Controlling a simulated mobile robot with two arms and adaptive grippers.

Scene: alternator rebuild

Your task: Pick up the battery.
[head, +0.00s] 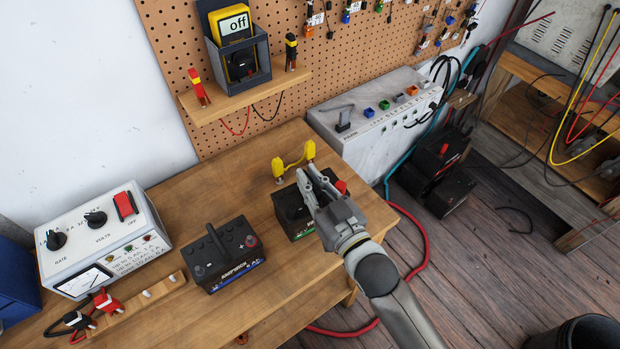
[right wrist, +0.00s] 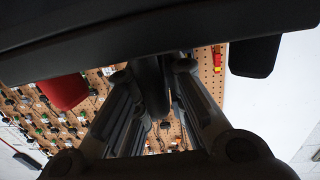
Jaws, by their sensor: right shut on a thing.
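Two black batteries show in the head view. One battery (head: 223,254), with a blue-edged label, a black handle and a red terminal, stands upright on the wooden bench. The other battery (head: 290,216), with a green label and a red terminal cap, is at the bench's right end, partly hidden by my right gripper (head: 308,178). That gripper is shut on this battery's handle, which shows between the fingers in the right wrist view (right wrist: 150,92). The battery's dark body (right wrist: 150,45) fills the top there. I cannot tell whether it touches the bench. My left gripper is not in view.
A yellow-ended tool (head: 292,162) is just behind the green-labelled battery. A charger (head: 101,238) stands at the bench's left, with red and black clamps (head: 92,309) before it. A grey power unit (head: 378,118) is at the back right.

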